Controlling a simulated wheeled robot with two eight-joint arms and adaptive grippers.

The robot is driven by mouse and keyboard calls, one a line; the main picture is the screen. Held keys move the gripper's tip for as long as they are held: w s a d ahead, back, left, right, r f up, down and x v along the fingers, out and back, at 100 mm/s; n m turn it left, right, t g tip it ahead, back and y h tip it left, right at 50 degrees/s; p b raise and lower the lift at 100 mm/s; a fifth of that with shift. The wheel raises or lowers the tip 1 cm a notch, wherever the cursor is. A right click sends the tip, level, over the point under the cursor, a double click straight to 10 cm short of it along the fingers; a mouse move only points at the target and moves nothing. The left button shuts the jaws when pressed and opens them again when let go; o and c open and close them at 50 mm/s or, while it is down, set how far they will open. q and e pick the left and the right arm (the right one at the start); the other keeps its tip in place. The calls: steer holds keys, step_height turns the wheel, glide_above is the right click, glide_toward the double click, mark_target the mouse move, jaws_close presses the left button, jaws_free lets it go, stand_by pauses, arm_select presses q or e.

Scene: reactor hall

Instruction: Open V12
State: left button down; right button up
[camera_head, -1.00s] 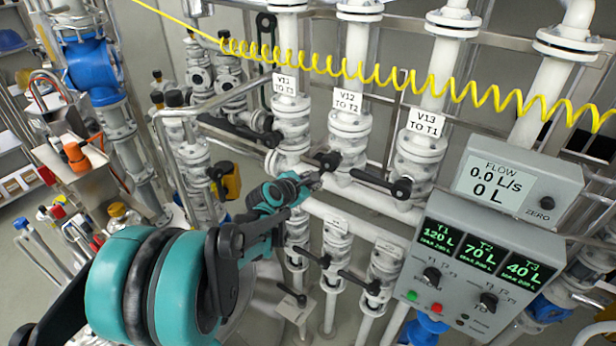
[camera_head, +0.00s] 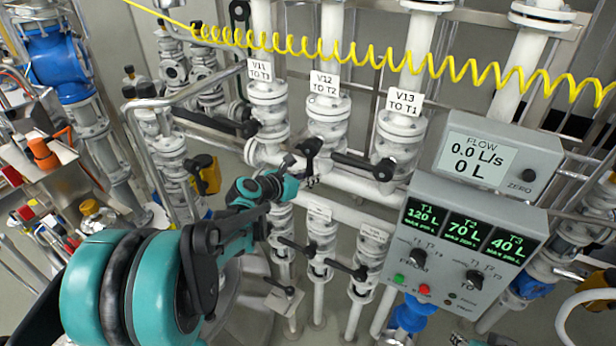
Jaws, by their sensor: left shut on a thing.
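Valve V12 (camera_head: 327,115) is a white flanged valve on a vertical pipe, with a tag reading "V12 TO T2" (camera_head: 325,83). Its black handle (camera_head: 312,147) is at the valve's lower left, partly hidden by my gripper. My left gripper (camera_head: 300,171) reaches in from the lower left and is shut on this handle. How far the handle is turned is hard to tell. The flow display (camera_head: 478,157) reads 0.0 L/s and 0 L.
Valve V11 (camera_head: 268,110) stands left of V12, its black lever pointing left. Valve V13 (camera_head: 398,140) stands right, its lever (camera_head: 362,165) reaching left close to my gripper. A control box (camera_head: 462,250) is at lower right. A yellow coiled hose (camera_head: 400,65) crosses above.

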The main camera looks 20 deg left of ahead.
arm_select(q)
steer(key=shift+s+d+f, duration=0.1)
steer(key=c, duration=1.4)
jaws_free()
steer(key=shift+s, duration=0.15)
steer(key=v, duration=1.1)
steer(key=shift+s+r, duration=0.25)
steer(key=shift+s, duration=0.05)
